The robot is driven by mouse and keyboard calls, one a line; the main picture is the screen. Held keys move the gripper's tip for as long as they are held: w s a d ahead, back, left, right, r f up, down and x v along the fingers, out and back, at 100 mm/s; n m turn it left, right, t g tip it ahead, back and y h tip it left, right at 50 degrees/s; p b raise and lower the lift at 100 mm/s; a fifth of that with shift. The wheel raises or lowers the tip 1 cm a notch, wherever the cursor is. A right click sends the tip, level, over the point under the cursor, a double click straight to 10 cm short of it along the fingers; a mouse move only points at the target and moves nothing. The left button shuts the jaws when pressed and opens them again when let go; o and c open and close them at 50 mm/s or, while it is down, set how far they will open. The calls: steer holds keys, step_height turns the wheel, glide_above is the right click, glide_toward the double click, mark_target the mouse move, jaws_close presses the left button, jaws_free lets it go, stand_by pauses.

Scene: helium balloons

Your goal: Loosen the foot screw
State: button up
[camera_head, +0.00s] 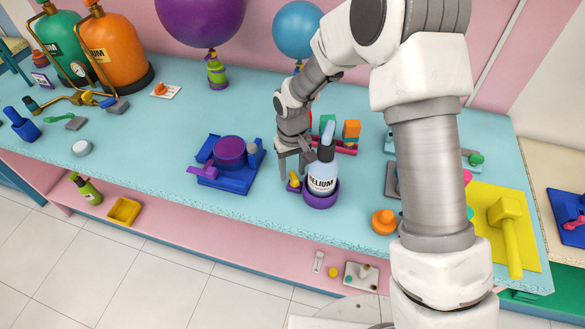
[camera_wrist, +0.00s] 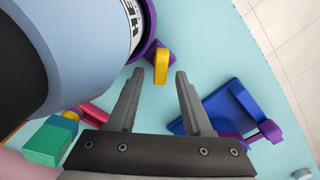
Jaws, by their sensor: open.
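The foot screw, a yellow tab on a purple stem, sticks out from the side of the purple foot (camera_head: 320,199) under the light-blue helium bottle (camera_head: 323,174). It shows just left of the bottle in the head view (camera_head: 294,183) and at the upper middle of the wrist view (camera_wrist: 161,67). The bottle (camera_wrist: 75,45) fills the upper left of the wrist view, with a bit of the purple foot (camera_wrist: 148,43) beside it. My gripper (camera_head: 293,166) points down above the screw. In the wrist view its open, empty fingers (camera_wrist: 160,76) lie on either side of the screw's line.
A blue stand with a purple round part (camera_head: 229,152) is left of my gripper. Green and orange blocks (camera_head: 351,130) stand behind the bottle. An orange knob (camera_head: 384,221) and a yellow hammer (camera_head: 510,233) lie to the right. The counter's front edge is close by.

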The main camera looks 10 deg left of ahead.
jaws_close()
stand_by(0.3)
steer(key=shift+s+a+n+b, duration=0.1)
steer(key=shift+n+b, duration=0.35)
steer(key=shift+n, duration=1.15)
jaws_free()
steer(key=shift+m, duration=0.3)
